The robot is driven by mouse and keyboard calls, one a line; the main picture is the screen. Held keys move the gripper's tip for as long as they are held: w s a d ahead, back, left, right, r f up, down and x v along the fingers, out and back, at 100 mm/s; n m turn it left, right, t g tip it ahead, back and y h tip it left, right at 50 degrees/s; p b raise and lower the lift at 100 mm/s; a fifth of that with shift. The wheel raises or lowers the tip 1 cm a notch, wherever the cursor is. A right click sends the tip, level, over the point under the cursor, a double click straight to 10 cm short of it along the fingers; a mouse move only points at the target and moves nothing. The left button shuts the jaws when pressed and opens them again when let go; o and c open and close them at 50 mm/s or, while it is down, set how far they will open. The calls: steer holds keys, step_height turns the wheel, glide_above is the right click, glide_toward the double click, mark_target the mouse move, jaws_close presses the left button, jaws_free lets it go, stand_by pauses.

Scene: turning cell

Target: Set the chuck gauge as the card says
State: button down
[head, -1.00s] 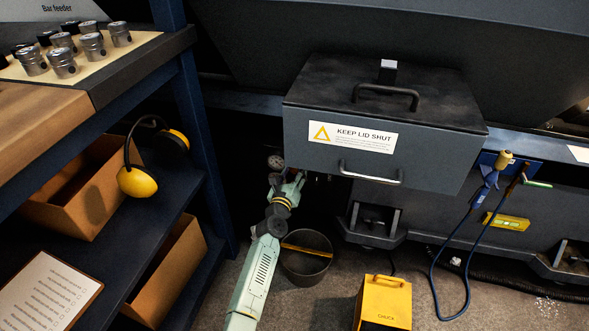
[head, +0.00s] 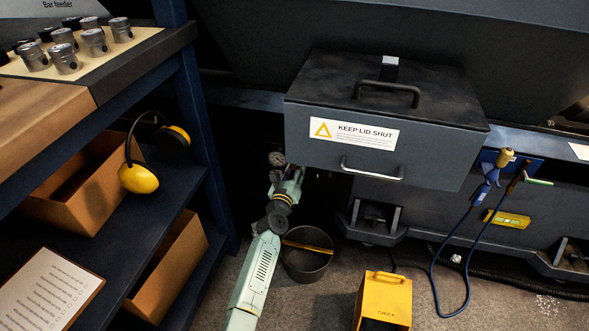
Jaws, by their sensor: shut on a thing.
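A yellow case (head: 385,301) marked CHUCK stands on the floor.
The grey box (head: 385,110) labelled KEEP LID SHUT juts out close right of my gripper. A dark bucket (head: 306,266) stands beside my arm. Blue shelving (head: 215,185) with cartons and yellow ear defenders (head: 139,178) is at left. A blue hose (head: 434,275) hangs at right.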

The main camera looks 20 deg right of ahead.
steer(key=shift+n, duration=0.3)
steer(key=shift+r+n+p, duration=0.1)
steer(key=shift+n+p, duration=1.3)
steer(key=shift+n, duration=2.6)
steer(key=c, duration=1.3)
jaws_free()
